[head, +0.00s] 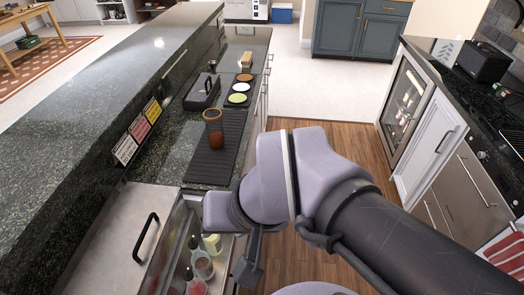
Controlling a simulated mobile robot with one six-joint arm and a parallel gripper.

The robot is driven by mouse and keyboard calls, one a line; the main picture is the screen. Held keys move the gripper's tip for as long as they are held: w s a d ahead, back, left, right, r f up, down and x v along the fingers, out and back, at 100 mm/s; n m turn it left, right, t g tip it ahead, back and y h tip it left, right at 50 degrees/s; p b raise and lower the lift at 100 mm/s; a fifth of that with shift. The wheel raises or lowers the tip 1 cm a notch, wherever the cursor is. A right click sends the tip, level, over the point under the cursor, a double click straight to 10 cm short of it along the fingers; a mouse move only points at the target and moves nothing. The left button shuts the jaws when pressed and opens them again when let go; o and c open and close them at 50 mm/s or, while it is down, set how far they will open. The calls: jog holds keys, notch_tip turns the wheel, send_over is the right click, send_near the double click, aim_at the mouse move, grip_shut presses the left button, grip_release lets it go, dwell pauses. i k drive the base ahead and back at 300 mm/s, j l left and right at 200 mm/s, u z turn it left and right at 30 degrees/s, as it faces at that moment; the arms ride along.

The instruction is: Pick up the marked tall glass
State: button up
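A tall brown glass (213,130) stands upright on a black ribbed mat (206,165) on the lower bar counter, left of centre. No mark can be made out on it. My gripper (248,268) shows partly, below the wrist, at the counter's front edge near an open bottle well. It is nearer to me than the glass and apart from it. Its fingertips are not clear, so I cannot tell if it is open or shut.
A black caddy (202,91) and a tray with coloured discs (239,94) stand behind the glass. The raised bar top (110,85) runs along the left. The well with bottles (203,265) and a metal lid (125,230) are in front. Wooden floor (310,255) lies right of the counter.

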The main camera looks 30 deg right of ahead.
aim_at(212, 117)
jog(key=i+l+u, duration=0.65)
jog(key=l, duration=0.2)
jog(key=i+l+u, duration=0.2)
jog(key=l, duration=0.15)
jog(key=l+u, duration=0.2)
jog(key=l, duration=0.15)
